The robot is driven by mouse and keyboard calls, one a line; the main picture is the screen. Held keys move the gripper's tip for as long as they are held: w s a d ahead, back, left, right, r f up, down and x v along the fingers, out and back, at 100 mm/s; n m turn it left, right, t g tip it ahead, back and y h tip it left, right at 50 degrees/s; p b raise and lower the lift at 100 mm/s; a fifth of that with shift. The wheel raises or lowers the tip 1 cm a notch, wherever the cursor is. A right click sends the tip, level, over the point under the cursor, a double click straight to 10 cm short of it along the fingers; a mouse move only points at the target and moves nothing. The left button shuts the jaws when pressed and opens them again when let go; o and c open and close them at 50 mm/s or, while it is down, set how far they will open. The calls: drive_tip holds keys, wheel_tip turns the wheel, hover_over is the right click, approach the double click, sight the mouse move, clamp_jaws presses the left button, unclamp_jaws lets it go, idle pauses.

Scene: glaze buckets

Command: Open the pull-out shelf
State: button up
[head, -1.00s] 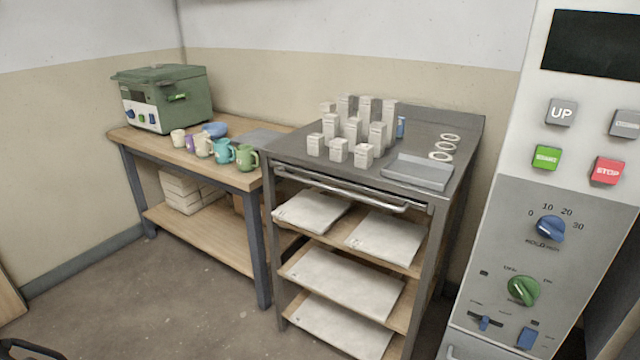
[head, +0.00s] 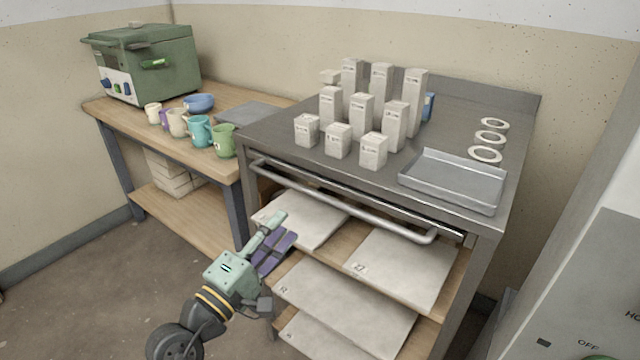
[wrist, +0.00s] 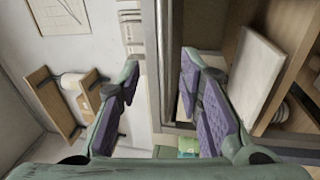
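The pull-out shelf is a flat front under the top of the grey metal rack, with a long metal bar handle (head: 340,200) across it in the head view. It looks pushed in, its front close under the rack's top. My gripper (head: 286,228) is in front of the rack's left side, lower than the handle and apart from it.
White test blocks (head: 361,118), a metal tray (head: 452,180) and white rings (head: 490,137) stand on the rack top. Lower wooden shelves hold pale slabs (head: 400,265). A wooden bench (head: 100,108) with mugs and a green kiln (head: 150,62) stands left. A grey control panel (head: 590,290) is at right.

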sight(319, 193)
drive_tip(key=shift+g+h, duration=0.3)
drive_tip(key=shift+h, duration=0.1)
drive_tip(key=p+x, duration=0.1)
drive_tip(key=x, duration=0.2)
drive_tip(key=p+x, duration=0.1)
drive_tip(key=x, duration=0.3)
drive_tip(key=d+x, duration=0.1)
drive_tip(key=x, duration=0.3)
drive_tip(key=shift+s+f+p, duration=0.2)
drive_tip(key=shift+s+p, duration=0.05)
drive_tip(key=shift+p, duration=0.15)
drive_tip(key=shift+c, duration=0.2)
clamp_jaws()
